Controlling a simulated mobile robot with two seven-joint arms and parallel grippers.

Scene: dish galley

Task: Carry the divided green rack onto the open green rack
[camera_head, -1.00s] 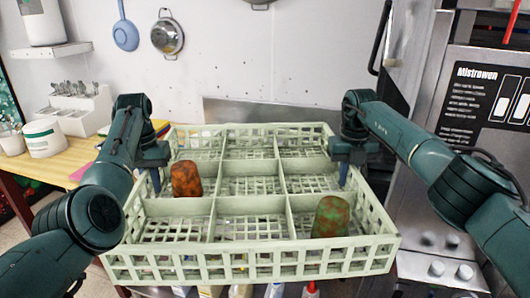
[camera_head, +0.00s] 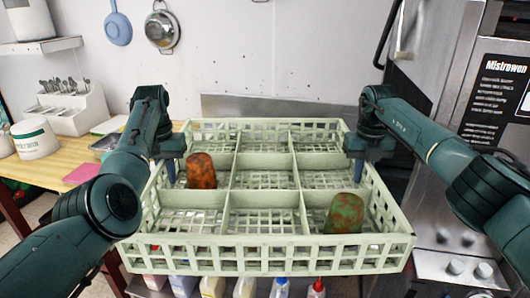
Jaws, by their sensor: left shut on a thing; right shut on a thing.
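The divided green rack (camera_head: 265,251) is pale green with a lattice floor and several compartments. It is held up level in front of me between both arms. A mottled orange-brown cup (camera_head: 201,171) stands upside down in a left compartment. A mottled green-brown cup (camera_head: 345,213) stands upside down in the front right compartment. My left gripper (camera_head: 171,168) is shut on the rack's left side wall. My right gripper (camera_head: 357,168) is shut on its right side wall. The open green rack is not to be seen in this view.
Several bottles (camera_head: 212,287) stand on a shelf below the rack's front edge. A wooden table (camera_head: 62,165) with a white cutlery holder (camera_head: 72,110) and a white tub (camera_head: 34,138) is at the left. A steel machine (camera_head: 470,215) stands close at the right.

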